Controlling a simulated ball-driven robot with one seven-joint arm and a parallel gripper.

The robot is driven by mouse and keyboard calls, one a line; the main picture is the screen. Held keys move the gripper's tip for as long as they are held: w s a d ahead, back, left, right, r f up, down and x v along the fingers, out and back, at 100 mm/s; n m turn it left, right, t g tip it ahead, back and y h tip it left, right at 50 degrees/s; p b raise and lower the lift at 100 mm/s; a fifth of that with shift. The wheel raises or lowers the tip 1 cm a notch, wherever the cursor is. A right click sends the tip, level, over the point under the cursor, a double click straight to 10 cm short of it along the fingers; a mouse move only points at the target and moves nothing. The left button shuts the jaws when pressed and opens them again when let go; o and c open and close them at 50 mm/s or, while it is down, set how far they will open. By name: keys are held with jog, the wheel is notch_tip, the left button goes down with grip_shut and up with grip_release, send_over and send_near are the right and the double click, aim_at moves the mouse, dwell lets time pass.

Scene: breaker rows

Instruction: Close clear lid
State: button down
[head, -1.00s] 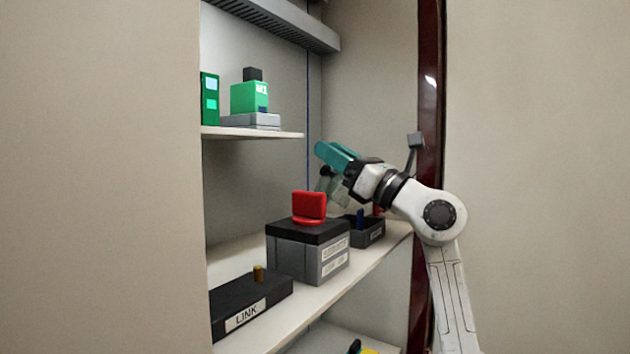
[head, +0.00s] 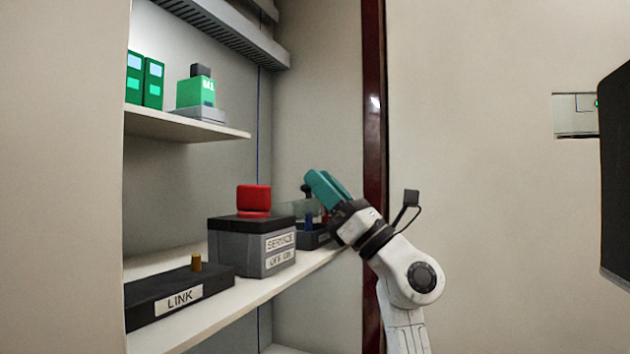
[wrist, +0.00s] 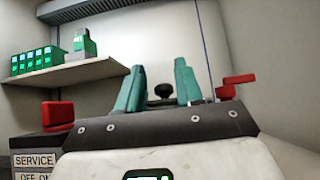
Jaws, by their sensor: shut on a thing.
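The clear lid (head: 287,209) is a see-through panel with a dark knob (head: 306,189). It sits low over the small dark box (head: 315,240) on the middle shelf, and I cannot tell whether it touches the rim. A blue post (head: 309,220) shows at the box. My gripper (head: 322,185) has teal fingers and is shut on the lid's knob, coming from the right. In the wrist view the knob (wrist: 163,91) shows between the two fingers (wrist: 161,86); the clear panel is hidden there by the gripper body.
A grey SERVICE box (head: 252,245) with a red switch (head: 254,200) stands just left. A black LINK block (head: 180,295) with a brass post lies nearer. Green modules (head: 196,92) stand on the upper shelf. The dark red cabinet edge (head: 374,130) is beside my arm.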

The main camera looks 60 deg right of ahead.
jog(key=shift+s+d+f, duration=0.1)
jog(key=shift+s+f, duration=0.25)
jog(key=shift+s, duration=0.3)
jog(key=c, duration=1)
grip_release()
jog(key=shift+s, duration=0.2)
jog(key=shift+o, duration=1)
jog(key=shift+w, duration=0.2)
jog(key=shift+f, duration=0.1)
jog(key=b+v, duration=0.2)
jog(key=v, duration=0.8)
jog(key=shift+s+f+b, duration=0.25)
jog(key=shift+f+b, duration=0.05)
jog(key=shift+b, duration=0.05)
